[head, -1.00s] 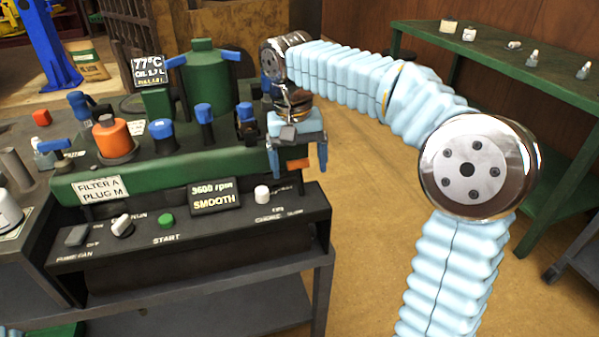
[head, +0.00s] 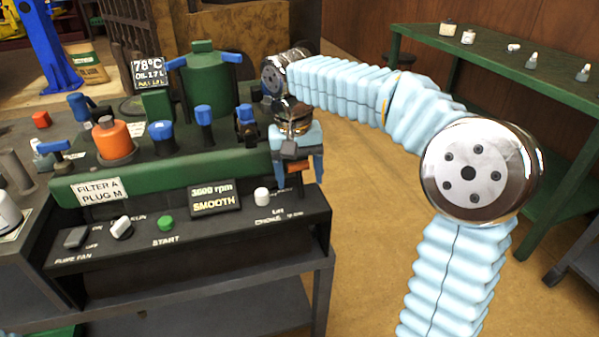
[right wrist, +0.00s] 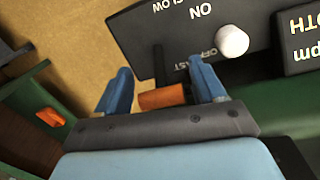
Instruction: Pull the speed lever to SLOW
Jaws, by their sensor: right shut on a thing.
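The speed lever's orange handle (head: 298,168) is at the right end of the black control panel. My right gripper (head: 299,176) reaches down over it from behind. In the right wrist view the orange handle (right wrist: 162,96) lies between the two blue fingers of my right gripper (right wrist: 162,88), which are shut on it. A thin dark rod (right wrist: 159,62) shows beside the handle. The panel's SLOW and FAST lettering is near the lever in the right wrist view, with FAST nearer the handle. My left gripper is not in view.
A white knob (head: 262,196) stands on the panel just left of the lever, by a screen (head: 214,198) reading 3600 rpm SMOOTH. A green START button (head: 166,223) is farther left. Floor lies open right of the bench; a green table (head: 520,75) stands beyond.

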